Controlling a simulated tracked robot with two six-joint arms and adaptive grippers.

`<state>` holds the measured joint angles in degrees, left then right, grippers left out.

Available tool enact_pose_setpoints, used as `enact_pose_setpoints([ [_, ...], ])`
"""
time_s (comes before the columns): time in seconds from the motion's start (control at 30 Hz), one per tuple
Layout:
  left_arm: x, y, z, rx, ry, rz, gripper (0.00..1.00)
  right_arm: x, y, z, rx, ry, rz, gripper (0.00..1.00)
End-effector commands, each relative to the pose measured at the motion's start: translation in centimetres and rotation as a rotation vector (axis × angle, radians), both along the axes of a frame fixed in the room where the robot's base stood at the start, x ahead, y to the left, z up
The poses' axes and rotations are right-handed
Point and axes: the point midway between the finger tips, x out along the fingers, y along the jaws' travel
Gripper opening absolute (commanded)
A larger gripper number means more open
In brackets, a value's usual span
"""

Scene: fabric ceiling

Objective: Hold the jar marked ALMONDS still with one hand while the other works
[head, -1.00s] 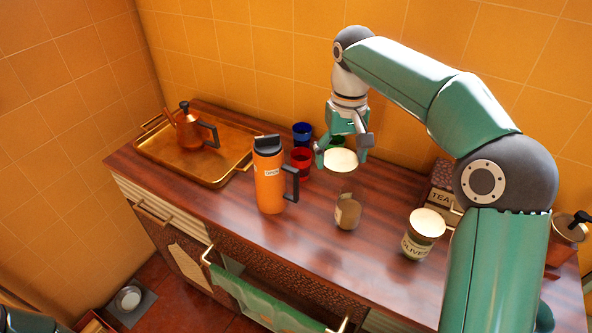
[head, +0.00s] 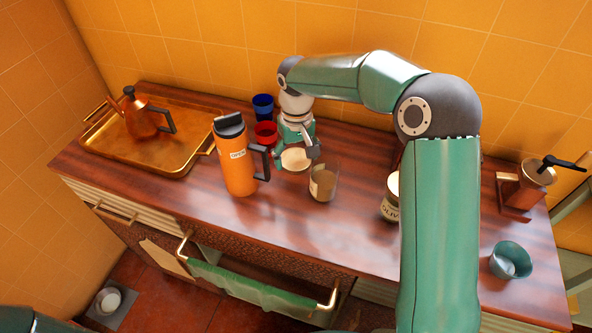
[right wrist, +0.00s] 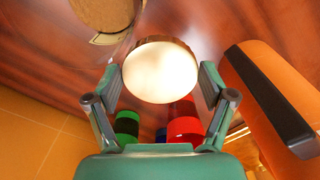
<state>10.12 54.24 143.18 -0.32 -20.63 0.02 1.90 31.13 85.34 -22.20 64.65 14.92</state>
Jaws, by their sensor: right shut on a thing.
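My right gripper (head: 296,157) is shut on a round cream-topped lid (right wrist: 160,72) with a brown rim. It holds the lid over the counter, left of and behind a small jar (head: 322,185) with a clear upper part and a pale label. That label is not readable in the head view, and I cannot make out ALMONDS anywhere. In the right wrist view, the jar (right wrist: 103,12) is partly cut off at the top. A second jar (head: 391,200), lidded and labelled, is partly hidden by my right arm. My left gripper is not in view.
An orange flask (head: 237,165) stands close left of the gripper. Red (head: 265,133) and blue (head: 262,107) cups stand behind. A brass tray (head: 190,155) holds a copper pot (head: 140,118). A grinder (head: 527,185) and teal bowl (head: 511,260) are at right. The front middle counter is clear.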

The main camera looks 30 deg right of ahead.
Motion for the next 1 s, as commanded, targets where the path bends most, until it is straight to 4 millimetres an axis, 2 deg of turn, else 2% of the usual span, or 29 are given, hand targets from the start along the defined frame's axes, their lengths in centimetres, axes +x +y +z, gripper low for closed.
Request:
enact_pose_setpoints([
  [0.23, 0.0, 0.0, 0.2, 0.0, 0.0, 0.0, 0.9, 0.0, 0.0, -2.0, -0.001, 0.001, 0.001, 0.4],
  [0.5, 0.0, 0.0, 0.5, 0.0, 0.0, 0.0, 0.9, 0.0, 0.0, -5.3, 0.0, 0.001, 0.001, 0.4],
  [0.87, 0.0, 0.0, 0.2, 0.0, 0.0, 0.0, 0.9, 0.1, 0.1, -5.9, 0.0, -0.002, 0.002, 0.4],
  [0.9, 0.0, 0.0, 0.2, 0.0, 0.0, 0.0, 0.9, 0.1, 0.1, -5.8, 0.0, -0.002, 0.002, 0.85],
  [1.0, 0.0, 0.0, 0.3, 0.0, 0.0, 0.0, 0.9, 0.1, 0.1, -5.8, 0.0, -0.002, 0.002, 1.0],
])
